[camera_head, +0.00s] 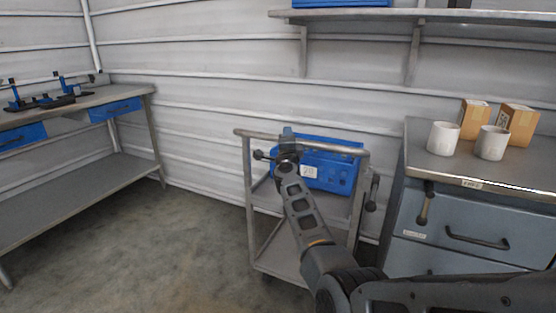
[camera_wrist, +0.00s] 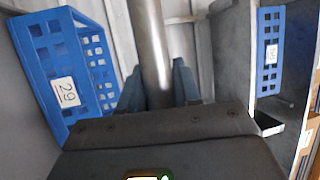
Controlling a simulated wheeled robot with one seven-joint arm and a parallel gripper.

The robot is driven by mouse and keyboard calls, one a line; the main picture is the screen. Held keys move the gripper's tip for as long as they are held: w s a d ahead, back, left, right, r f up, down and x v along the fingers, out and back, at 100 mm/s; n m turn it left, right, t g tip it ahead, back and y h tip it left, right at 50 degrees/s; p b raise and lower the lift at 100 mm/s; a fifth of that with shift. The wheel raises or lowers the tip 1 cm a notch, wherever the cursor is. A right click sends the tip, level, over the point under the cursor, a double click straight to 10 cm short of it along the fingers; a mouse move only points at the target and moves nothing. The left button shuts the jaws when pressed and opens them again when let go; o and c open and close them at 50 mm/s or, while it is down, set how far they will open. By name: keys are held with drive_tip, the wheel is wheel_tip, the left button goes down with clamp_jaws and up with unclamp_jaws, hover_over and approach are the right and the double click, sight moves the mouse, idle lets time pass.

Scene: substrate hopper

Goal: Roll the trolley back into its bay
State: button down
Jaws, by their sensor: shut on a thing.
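The grey trolley (camera_head: 249,200) stands near the corrugated wall, just left of the grey drawer cabinet, in the head view. A blue crate (camera_head: 330,165) with a white number label sits on its upper level. The crate also shows at the left of the wrist view (camera_wrist: 62,50), with its label reading 29. My gripper (camera_head: 288,140) is at the trolley's top handle bar. In the wrist view, my fingers (camera_wrist: 160,88) are on either side of the round metal bar (camera_wrist: 150,40), shut on it. My arm hides part of the trolley's middle and lower shelf.
The drawer cabinet (camera_head: 470,222) is close on the right, with two white mugs and two cardboard boxes on top. A workbench (camera_head: 75,170) stands at the left. The floor (camera_head: 160,240) between bench and trolley is clear. A wall shelf (camera_head: 460,15) hangs above.

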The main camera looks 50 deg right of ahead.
drive_tip(key=d+b, duration=0.1)
drive_tip(key=w+d+b, duration=0.1)
drive_tip(key=d, duration=0.1)
drive_tip(key=d+b, duration=0.1)
drive_tip(key=d, duration=0.1)
drive_tip(key=shift+w+d, duration=0.2)
drive_tip(key=shift+w, duration=0.1)
drive_tip(key=c, duration=0.9)
unclamp_jaws()
drive_tip(key=shift+d, duration=0.1)
